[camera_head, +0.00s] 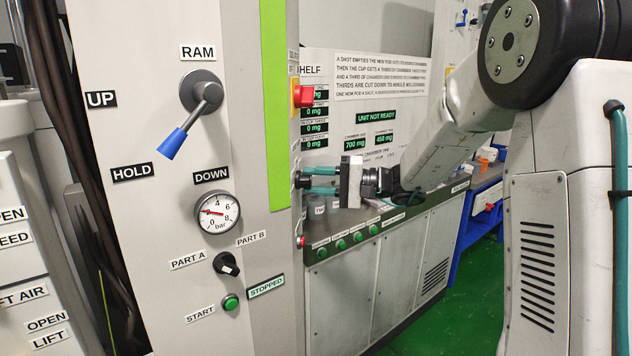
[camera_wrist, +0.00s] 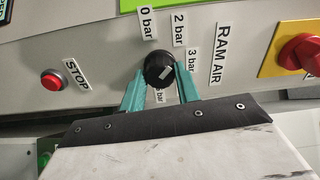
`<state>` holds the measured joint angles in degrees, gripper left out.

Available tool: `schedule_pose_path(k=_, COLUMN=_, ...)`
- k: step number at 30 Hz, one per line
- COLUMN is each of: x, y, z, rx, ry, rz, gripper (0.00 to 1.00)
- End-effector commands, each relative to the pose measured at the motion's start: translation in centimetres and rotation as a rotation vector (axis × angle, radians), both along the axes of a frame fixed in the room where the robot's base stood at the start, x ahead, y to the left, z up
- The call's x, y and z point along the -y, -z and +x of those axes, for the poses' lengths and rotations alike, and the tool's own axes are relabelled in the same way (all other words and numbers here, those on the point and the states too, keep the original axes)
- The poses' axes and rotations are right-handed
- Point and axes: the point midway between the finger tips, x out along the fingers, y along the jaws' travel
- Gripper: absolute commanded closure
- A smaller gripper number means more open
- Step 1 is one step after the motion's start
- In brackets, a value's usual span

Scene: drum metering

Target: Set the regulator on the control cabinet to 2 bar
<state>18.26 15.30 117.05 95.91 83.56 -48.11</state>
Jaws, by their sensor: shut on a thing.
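The regulator is a black round knob (camera_wrist: 158,66) with a white mark, on the grey side face of the control cabinet (camera_head: 252,130). Around it in the wrist view are labels for 0 bar, 2 bar (camera_wrist: 180,24) and 3 bar, plus one partly hidden below. The white mark slants between upper right and lower left; its exact setting is unclear. My gripper (camera_head: 308,181) reaches the knob from the right in the head view. Its teal fingers are shut on the knob, one each side, also in the wrist view (camera_wrist: 160,77). The bar gauge (camera_head: 217,212) needle points left, near 2.
A red switch on a yellow plate (camera_wrist: 300,54) sits right of the knob in the wrist view. A red stop button (camera_wrist: 52,80) is at left. The cabinet front has a blue-handled ram lever (camera_head: 188,122) and a green start button (camera_head: 230,302). A grey counter (camera_head: 400,215) lies below my arm.

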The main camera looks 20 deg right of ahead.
Motion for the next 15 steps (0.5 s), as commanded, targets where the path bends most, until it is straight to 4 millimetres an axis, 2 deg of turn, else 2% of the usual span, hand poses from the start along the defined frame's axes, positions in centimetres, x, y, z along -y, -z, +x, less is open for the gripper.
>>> schedule_pose_path(k=15, x=0.03, y=0.04, z=0.01, rx=0.057, ry=0.001, rz=-0.03, gripper=0.91)
